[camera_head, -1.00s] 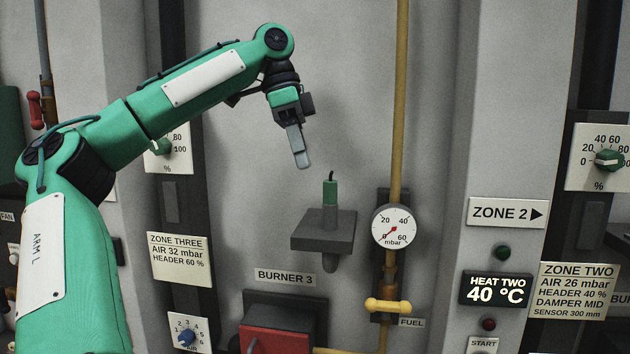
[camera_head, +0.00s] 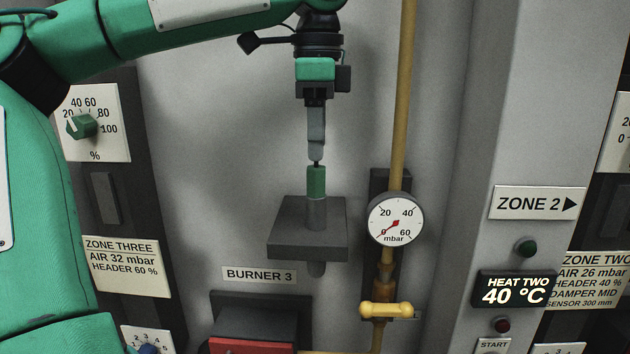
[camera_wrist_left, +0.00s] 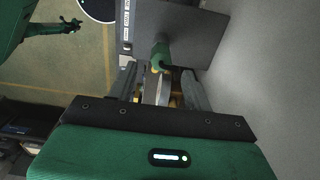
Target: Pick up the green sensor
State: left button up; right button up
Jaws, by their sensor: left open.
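The green sensor (camera_head: 316,182) stands upright in the dark grey holder block (camera_head: 285,236) on the wall, with a short black tip on top. My left gripper (camera_head: 316,158) points straight down just above the sensor, its fingertips close to the black tip. In the left wrist view the two fingers of my left gripper (camera_wrist_left: 157,78) are apart, and the green sensor (camera_wrist_left: 160,55) shows between and beyond them. The gripper is open and empty. Whether a finger touches the sensor's tip cannot be told.
A pressure gauge (camera_head: 396,219) and a yellow pipe (camera_head: 404,90) stand close to the right of the holder. A yellow valve handle (camera_head: 386,310) sits below the gauge. The BURNER 3 label (camera_head: 259,275) and a red-fronted box (camera_head: 250,345) are below. The wall left of the holder is clear.

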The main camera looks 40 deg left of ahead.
aim_at(315, 167)
pick_arm(q)
jog(key=shift+a+f, duration=0.1)
jog(key=shift+f, duration=0.45)
jog(key=shift+d+f+p, duration=0.2)
jog(key=shift+f+p, duration=0.4)
jog(key=shift+p, duration=0.15)
jog(key=f, duration=0.1)
jog(key=f+p, duration=0.1)
jog(key=f, duration=0.1)
jog(key=shift+a+f, duration=0.2)
jog(key=shift+a, duration=0.05)
jog(key=shift+f, duration=0.25)
pick_arm(e)
jog(key=r, duration=0.1)
jog(key=a+r, duration=0.1)
jog(key=r, duration=0.1)
jog(key=shift+w+a, duration=0.25)
jog(key=shift+w, duration=0.15)
pick_arm(q)
jog(key=shift+d, duration=0.15)
jog(key=shift+c, duration=0.9)
grip_shut()
pick_arm(e)
jog(key=shift+d, duration=0.45)
